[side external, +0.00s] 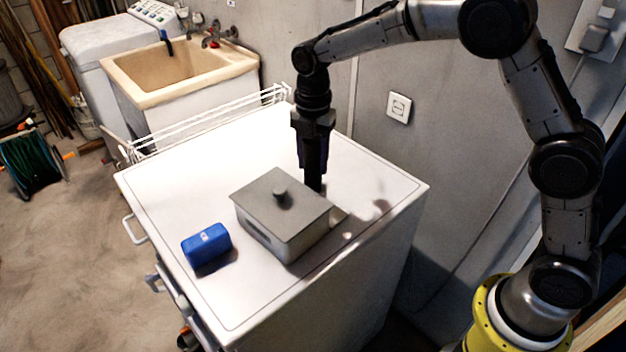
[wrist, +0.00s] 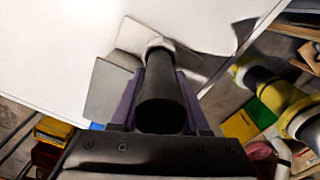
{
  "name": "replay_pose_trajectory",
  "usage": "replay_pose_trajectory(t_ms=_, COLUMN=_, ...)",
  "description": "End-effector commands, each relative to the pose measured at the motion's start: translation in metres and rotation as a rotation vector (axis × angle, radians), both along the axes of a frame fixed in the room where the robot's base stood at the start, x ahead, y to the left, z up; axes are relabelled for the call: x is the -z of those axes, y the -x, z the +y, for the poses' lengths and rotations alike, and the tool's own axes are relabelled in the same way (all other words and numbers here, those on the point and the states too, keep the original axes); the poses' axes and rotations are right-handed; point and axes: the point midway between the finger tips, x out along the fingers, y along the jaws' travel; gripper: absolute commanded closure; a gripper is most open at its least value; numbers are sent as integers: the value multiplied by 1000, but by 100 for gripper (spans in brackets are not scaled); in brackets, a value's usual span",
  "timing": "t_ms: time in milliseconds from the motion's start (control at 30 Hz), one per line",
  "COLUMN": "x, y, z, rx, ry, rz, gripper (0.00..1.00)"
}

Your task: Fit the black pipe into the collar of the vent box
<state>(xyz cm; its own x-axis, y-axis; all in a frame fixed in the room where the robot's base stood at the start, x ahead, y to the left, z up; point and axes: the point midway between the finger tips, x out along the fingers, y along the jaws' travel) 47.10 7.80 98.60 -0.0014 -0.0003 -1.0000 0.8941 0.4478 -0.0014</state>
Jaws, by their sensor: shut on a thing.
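My gripper (side external: 313,150) points straight down over the white cabinet top and is shut on the black pipe (side external: 313,180), which hangs upright. In the wrist view the pipe (wrist: 163,90) runs away from me between the fingers (wrist: 160,100). Its far end meets a pale ring, seemingly the collar (wrist: 158,44), on a light grey piece that looks like the vent box (wrist: 130,36). I cannot tell whether the pipe end is inside the ring or only above it. In the side view the vent box is mostly hidden behind a grey lidded box; a pale corner (side external: 338,216) shows.
The grey lidded box (side external: 283,212) with a knob stands close in front of the pipe. A blue rounded block (side external: 206,246) lies left of it. The white cabinet top (side external: 240,150) is clear at the back left. A wire rack (side external: 210,122) lines its far left edge; a wall stands behind.

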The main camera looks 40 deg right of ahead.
Motion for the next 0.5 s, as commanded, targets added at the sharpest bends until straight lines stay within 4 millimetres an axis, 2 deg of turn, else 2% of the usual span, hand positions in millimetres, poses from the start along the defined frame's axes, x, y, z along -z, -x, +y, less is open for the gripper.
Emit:
replay_pose_trajectory(t_ms=300, x=38, y=0, z=0, rx=1, ry=0, rz=2, gripper=100)
replay_pose_trajectory(t_ms=500, x=44, y=0, z=0, rx=1, ry=0, rz=-1, gripper=100)
